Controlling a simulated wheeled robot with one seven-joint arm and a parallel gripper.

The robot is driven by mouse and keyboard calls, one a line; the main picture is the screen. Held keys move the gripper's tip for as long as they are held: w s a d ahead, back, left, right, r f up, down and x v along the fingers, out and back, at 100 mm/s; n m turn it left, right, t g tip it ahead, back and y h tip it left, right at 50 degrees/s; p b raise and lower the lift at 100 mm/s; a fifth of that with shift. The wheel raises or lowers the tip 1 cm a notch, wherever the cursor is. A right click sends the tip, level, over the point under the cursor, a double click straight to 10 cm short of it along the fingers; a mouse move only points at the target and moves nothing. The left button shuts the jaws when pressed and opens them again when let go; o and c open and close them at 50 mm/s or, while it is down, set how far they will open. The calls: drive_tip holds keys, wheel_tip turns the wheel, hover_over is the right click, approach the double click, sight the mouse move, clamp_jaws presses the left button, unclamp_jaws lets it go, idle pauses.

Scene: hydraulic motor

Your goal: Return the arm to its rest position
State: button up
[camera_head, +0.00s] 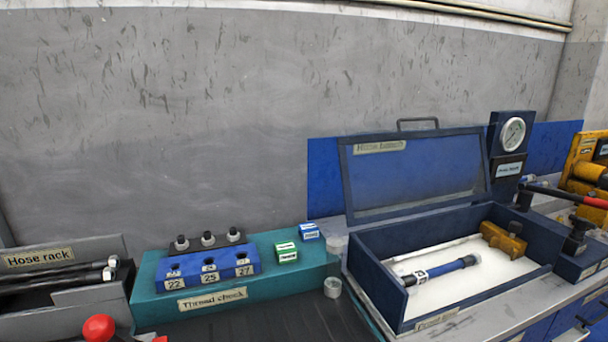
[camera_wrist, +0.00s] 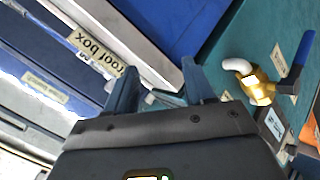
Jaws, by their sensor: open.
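My gripper (camera_wrist: 160,85) shows in the wrist view with its two dark blue-grey fingers spread apart. I see nothing clearly held between them. To the right of the fingers, a brass fitting with a white elbow end (camera_wrist: 255,82) sits over a teal surface. A blue lever (camera_wrist: 298,62) is beside it. My gripper does not show in the head view.
A teal thread check stand (camera_head: 150,290) and hose rack (camera_head: 90,297) are left.

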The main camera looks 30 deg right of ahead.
drive_tip(key=s+a+r+m+t, duration=0.1)
drive_tip(key=s+a+m, duration=0.1)
drive_tip(key=s+a, duration=0.35)
drive_tip(key=s+a+m+t, duration=0.1)
drive_tip(key=s+a+m, duration=0.1)
drive_tip(key=a, duration=0.6)
drive_tip(key=s+a+r+m+t+y, duration=0.3)
drive_tip(key=s+a+r, duration=0.4)
drive_tip(key=s+r, duration=0.3)
drive_tip(key=shift+a+m, duration=0.2)
drive_tip(key=shift+m, duration=0.1)
drive_tip(key=shift+s+d+r, duration=0.1)
